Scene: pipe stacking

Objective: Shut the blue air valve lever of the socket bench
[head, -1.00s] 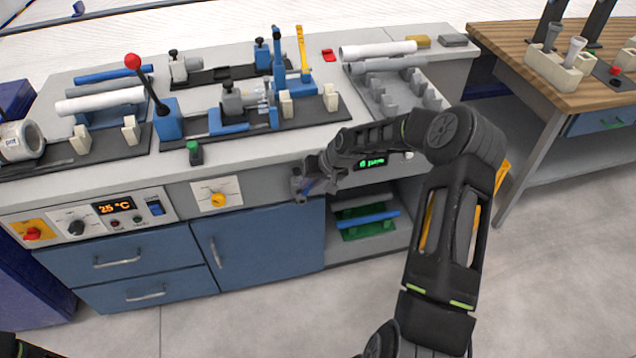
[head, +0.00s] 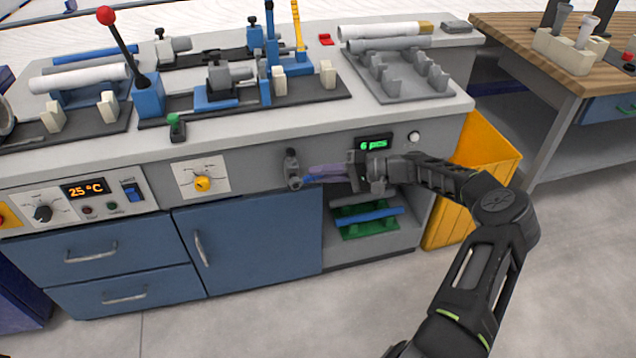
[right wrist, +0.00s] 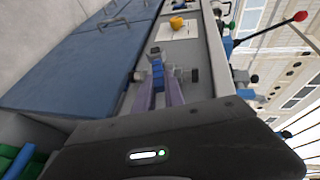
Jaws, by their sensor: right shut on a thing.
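The air valve (head: 293,168) is a small dark grey fitting on the front face of the socket bench (head: 250,150), right of the yellow knob. Its blue lever (head: 312,179) shows only in part and points to the right, about level. My right gripper (head: 322,172) reaches in from the right and is shut on the lever. In the right wrist view the two purplish fingers (right wrist: 158,88) lie on either side of the blue lever (right wrist: 157,68), with the grey valve body beyond. My left gripper is not in view.
The bench top above holds clamps, pipes and a red-knobbed lever (head: 105,16). Below is an open shelf with a green tray (head: 368,228). A yellow bin (head: 472,180) stands behind my right arm.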

